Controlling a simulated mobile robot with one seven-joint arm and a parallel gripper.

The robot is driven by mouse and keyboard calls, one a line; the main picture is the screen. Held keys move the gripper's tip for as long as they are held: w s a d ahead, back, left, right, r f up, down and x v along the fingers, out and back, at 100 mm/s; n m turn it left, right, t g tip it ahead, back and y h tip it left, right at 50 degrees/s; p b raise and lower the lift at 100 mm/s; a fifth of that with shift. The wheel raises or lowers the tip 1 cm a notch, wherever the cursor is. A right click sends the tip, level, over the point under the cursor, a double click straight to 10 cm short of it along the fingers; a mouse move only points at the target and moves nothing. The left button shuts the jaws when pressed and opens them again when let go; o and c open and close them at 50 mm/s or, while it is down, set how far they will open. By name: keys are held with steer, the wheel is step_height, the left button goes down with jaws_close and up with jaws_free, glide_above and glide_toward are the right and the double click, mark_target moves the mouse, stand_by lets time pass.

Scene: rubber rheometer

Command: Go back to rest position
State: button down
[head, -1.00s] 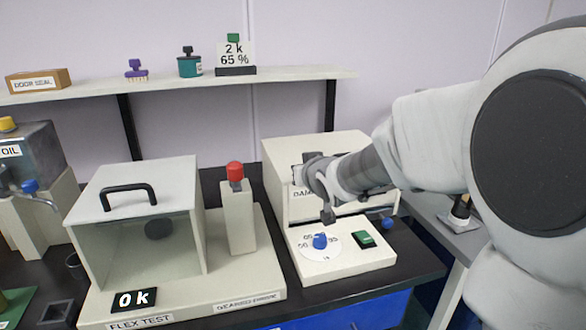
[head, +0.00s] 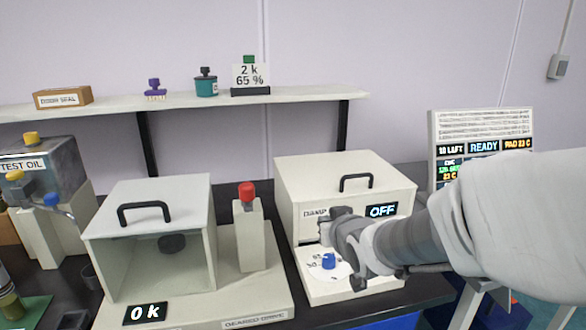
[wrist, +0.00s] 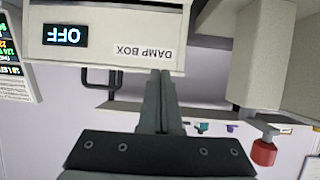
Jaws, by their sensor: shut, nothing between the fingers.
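My gripper (wrist: 161,74) is shut and empty, its two fingers together in the wrist view. In the head view my gripper (head: 343,237) is in front of the damp box (head: 330,180), above its front panel with a blue knob (head: 328,261). It partly covers the label and panel. The damp box display reads OFF. The damp box (wrist: 105,35) also shows upside down in the wrist view, beyond the fingertips. Whether the fingers touch the box cannot be told.
A test oil tank (head: 45,165) is at far left. A shelf (head: 200,107) runs behind. A READY screen (head: 483,147) stands at right.

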steer(key=s+d+r+m+g+h, duration=0.1)
steer(key=s+d+g, duration=0.25)
steer(key=s, duration=0.95)
steer(key=s+d+m+g+h, duration=0.15)
steer(key=s+g, duration=0.25)
steer(key=s, duration=0.9)
step_height(320, 180, up, 18)
steer(key=p, duration=1.8)
steer(key=shift+w+d, duration=0.15)
steer(key=shift+n+y, duration=0.25)
steer(key=shift+n, duration=0.1)
